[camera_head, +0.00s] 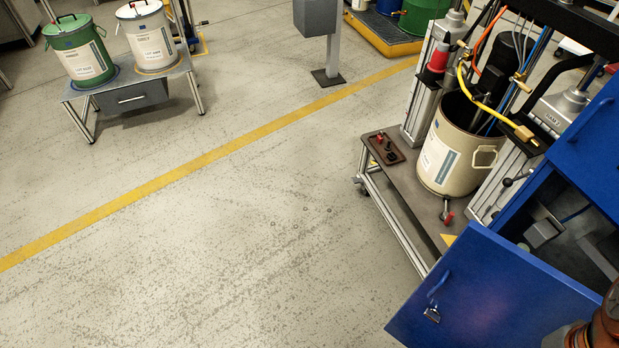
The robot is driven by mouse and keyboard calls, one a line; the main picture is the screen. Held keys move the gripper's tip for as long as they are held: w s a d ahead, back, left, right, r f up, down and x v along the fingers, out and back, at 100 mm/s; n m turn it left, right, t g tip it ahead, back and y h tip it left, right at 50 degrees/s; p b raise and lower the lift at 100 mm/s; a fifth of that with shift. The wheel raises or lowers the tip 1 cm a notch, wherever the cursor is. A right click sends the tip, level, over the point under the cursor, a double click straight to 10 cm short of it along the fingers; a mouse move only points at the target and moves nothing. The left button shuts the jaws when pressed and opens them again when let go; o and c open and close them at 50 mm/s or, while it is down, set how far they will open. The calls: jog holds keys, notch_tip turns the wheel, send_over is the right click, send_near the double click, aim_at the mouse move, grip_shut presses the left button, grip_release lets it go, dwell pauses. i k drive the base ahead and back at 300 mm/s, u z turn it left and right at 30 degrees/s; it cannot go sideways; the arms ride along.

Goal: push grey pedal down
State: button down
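A grey block-like part (541,232) sits low inside the open blue cabinet (513,198) at the right. It may be the grey pedal, but it is small and partly shaded, so I cannot be sure. It is not clear whether it is up or pressed down. Another darker grey shape (602,250) lies farther right in the cabinet, partly hidden. An orange-brown part of my arm shows in the bottom right corner, in front of the cabinet. My gripper is not in view.
The drum pump holds a cream drum (447,150) on a wheeled frame. Two drums stand on a bench (137,95) at the far left. The middle floor is clear.

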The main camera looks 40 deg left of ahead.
aim_at(355, 180)
jog(key=u, duration=1.05)
jog(key=k, duration=0.65)
jog(key=u, duration=0.6)
jog(key=i, duration=1.4)
jog(key=u, duration=0.2)
jog(key=i, duration=1.6)
jog(key=z, duration=0.5)
